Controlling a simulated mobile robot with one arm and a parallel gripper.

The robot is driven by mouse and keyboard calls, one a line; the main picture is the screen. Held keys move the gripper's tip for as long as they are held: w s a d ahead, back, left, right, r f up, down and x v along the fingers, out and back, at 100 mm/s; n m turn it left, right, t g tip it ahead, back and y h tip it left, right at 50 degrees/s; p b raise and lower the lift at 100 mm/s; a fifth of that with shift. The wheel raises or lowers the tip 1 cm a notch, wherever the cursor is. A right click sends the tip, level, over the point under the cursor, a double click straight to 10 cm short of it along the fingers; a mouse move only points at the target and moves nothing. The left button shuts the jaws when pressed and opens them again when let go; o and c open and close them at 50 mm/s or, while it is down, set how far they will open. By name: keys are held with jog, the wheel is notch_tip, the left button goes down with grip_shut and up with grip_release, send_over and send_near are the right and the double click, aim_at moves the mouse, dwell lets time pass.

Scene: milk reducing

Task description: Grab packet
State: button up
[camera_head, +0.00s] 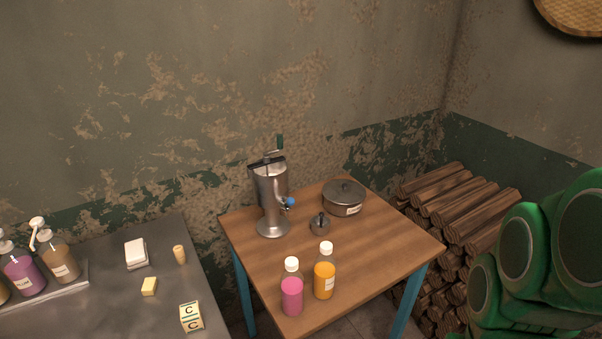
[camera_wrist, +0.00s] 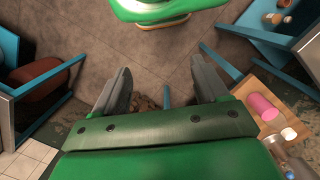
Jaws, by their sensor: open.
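No object is plainly marked as the packet.
Bottles (camera_head: 60,262) stand at the far left. Firewood (camera_head: 465,205) is stacked at the right.

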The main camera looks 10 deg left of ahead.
jog(key=shift+o, duration=0.2)
jog(key=shift+w, duration=0.1)
jog(key=w+a+f+n+t+h, duration=0.1)
jog(key=w+a+f+n+t, duration=0.1)
jog(key=w+a+n, duration=0.8)
jog(key=w+a+f+n+t, duration=0.25)
jog(key=w+a+n, duration=0.6)
jog(key=n, duration=0.45)
jog(key=n+y, duration=0.4)
jog(key=n, duration=1.6)
send_near(189, 310)
jog(key=shift+t, duration=0.45)
jog(key=f, duration=0.2)
jog(key=a+f, duration=0.1)
jog(key=f, duration=0.1)
jog(key=shift+s+f, duration=0.15)
jog(key=shift+f, duration=0.2)
jog(key=shift+w+x, duration=0.25)
jog(key=shift+x, duration=1.65)
jog(key=shift+w+x, duration=0.25)
jog(key=shift+x, duration=1.7)
jog(key=shift+r, duration=0.2)
